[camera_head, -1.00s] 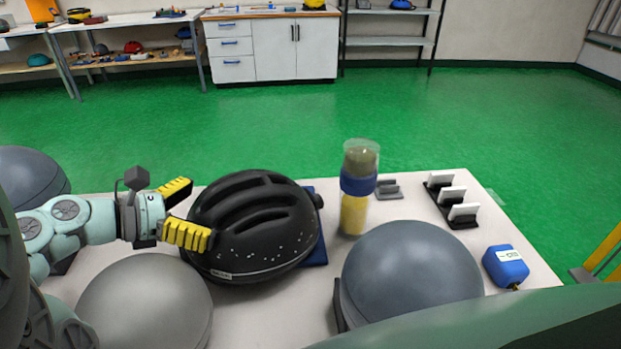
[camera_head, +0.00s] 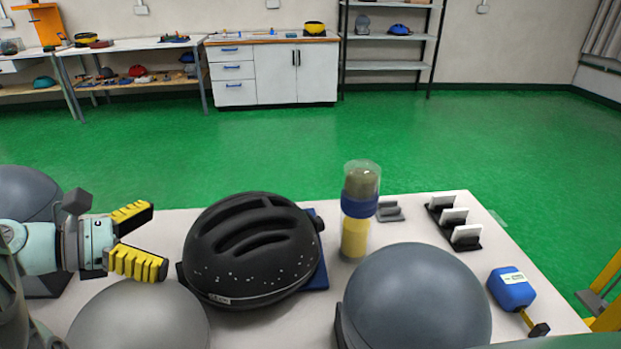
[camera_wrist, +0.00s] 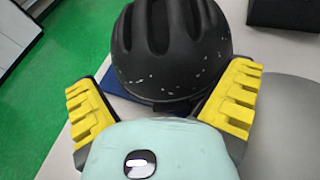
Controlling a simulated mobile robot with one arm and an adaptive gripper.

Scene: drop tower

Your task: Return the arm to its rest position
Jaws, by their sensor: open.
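My gripper (camera_head: 141,240) has two yellow ridged fingers spread apart with nothing between them. It is at the left of the head view, above the table (camera_head: 292,318) and left of a black vented helmet (camera_head: 252,252). The helmet rests tilted on a blue pad (camera_head: 318,276), and a gap shows between it and the fingers. In the wrist view the helmet (camera_wrist: 172,50) lies ahead, beyond the open fingers (camera_wrist: 160,106). Part of my arm is cut off at the left edge of the head view.
Grey domes stand at front left (camera_head: 140,318), front right (camera_head: 415,300) and far left (camera_head: 28,192). A clear tube with a blue band (camera_head: 359,208), a rack of white plates (camera_head: 454,220), a grey holder (camera_head: 389,211) and a blue tagged block (camera_head: 511,289) are also on the table. Green floor lies open behind.

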